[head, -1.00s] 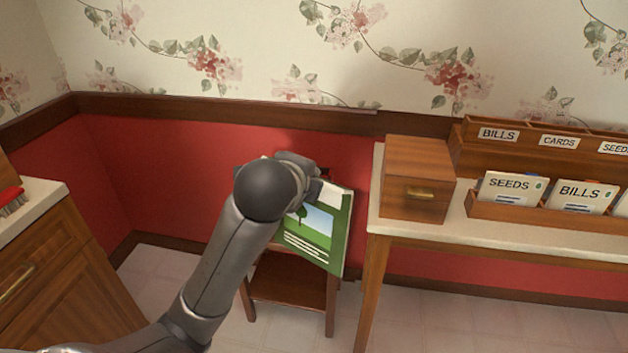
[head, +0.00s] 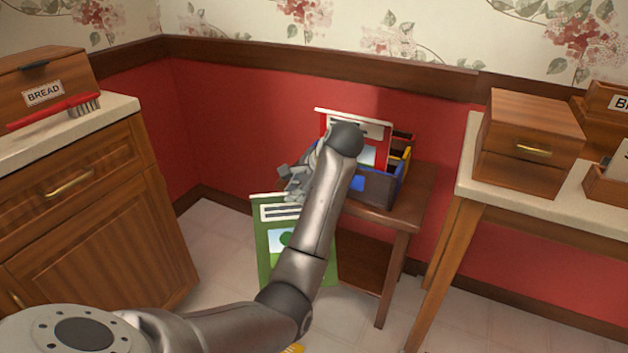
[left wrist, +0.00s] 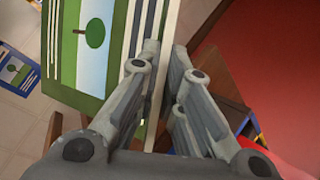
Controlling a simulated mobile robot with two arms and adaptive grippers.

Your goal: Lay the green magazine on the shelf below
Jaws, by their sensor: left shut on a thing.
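The green magazine (head: 266,232) hangs roughly upright from my left gripper (head: 296,188), off the front left of the small dark wooden table. In the left wrist view the magazine (left wrist: 72,50) sits between the closed fingers of my gripper (left wrist: 166,55), its pale page edges showing. The lower shelf (head: 362,262) of the small table is partly hidden behind my arm and the magazine; its visible part looks bare. My right gripper is not in view.
A rack (head: 372,188) with red, blue and yellow items stands on the small table's top (head: 415,190). A wooden cabinet (head: 95,220) stands at left, a desk (head: 490,205) at right. A blue magazine (left wrist: 18,72) appears low at left in the wrist view.

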